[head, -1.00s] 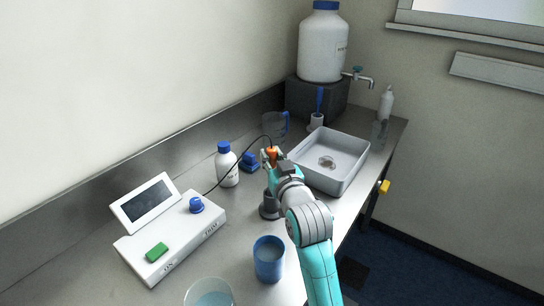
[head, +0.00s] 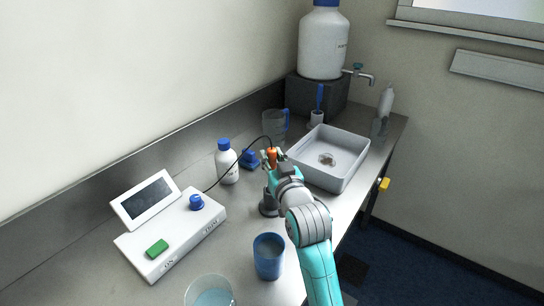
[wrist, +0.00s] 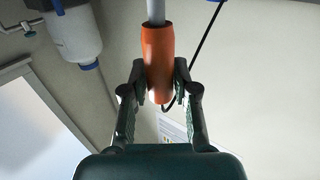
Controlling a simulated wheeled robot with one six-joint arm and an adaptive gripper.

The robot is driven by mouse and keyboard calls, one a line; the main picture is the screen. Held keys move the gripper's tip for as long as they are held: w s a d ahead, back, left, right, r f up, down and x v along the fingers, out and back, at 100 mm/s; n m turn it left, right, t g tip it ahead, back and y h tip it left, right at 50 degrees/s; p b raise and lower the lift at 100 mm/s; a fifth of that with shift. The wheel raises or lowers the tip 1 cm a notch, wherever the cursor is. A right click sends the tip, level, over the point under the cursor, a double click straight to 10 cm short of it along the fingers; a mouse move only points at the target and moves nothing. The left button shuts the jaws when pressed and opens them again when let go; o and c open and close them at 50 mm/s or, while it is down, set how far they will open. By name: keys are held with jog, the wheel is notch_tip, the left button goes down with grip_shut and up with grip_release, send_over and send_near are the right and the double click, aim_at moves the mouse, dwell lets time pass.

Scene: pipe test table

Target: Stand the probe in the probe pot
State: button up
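The probe has an orange handle (head: 272,157) with a black cable looping left to the meter. My gripper (head: 270,160) is shut around this handle and holds it upright above the bench. In the wrist view, my gripper's fingers (wrist: 160,85) flank the orange handle (wrist: 158,60), and the grey shaft (wrist: 155,10) runs out of the frame. A dark grey pot-like holder (head: 268,207) stands on the bench just below my gripper, partly hidden by my arm. It seems to be the probe pot. The probe's tip is hidden in the head view.
The white meter (head: 170,240) lies at the left. A blue cup (head: 268,258) and a clear beaker (head: 210,294) stand in front. A white bottle (head: 227,163), a blue object (head: 250,160) and a jug (head: 274,127) stand behind. A grey tray (head: 345,178) is close on the right.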

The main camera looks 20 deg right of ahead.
jog(key=o, duration=0.3)
jog(key=shift+s, duration=0.1)
jog(key=s, duration=1.2)
